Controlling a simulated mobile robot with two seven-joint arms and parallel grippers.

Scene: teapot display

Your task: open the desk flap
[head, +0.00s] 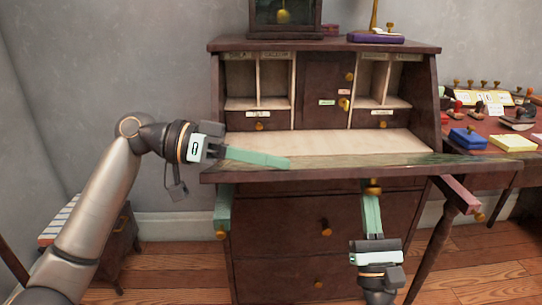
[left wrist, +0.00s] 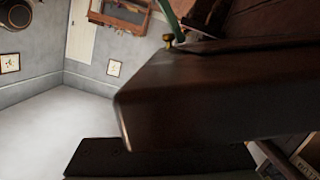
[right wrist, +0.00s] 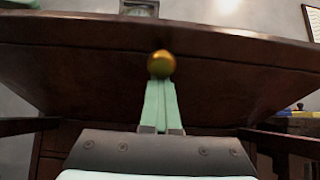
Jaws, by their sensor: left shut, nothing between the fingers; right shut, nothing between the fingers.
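The desk flap (head: 330,165) is lowered from the dark wooden desk, its greenish inner face showing below the pale compartments. It looks near level; its exact tilt is unclear. My left gripper (head: 288,163) is shut and empty, lying across the top of the flap from the left. My right gripper (head: 372,196) is shut and empty below the flap's front edge, fingertips pointing up close to a brass knob (head: 374,187). In the right wrist view the knob (right wrist: 161,64) covers the fingertips against the flap's underside (right wrist: 230,80); I cannot tell whether they touch.
A support arm with a brass knob (head: 460,195) juts out at the right, below the flap. A pale green piece (head: 222,205) hangs at the left. Drawers (head: 290,225) lie below. A side table with a blue box (head: 467,138) stands right.

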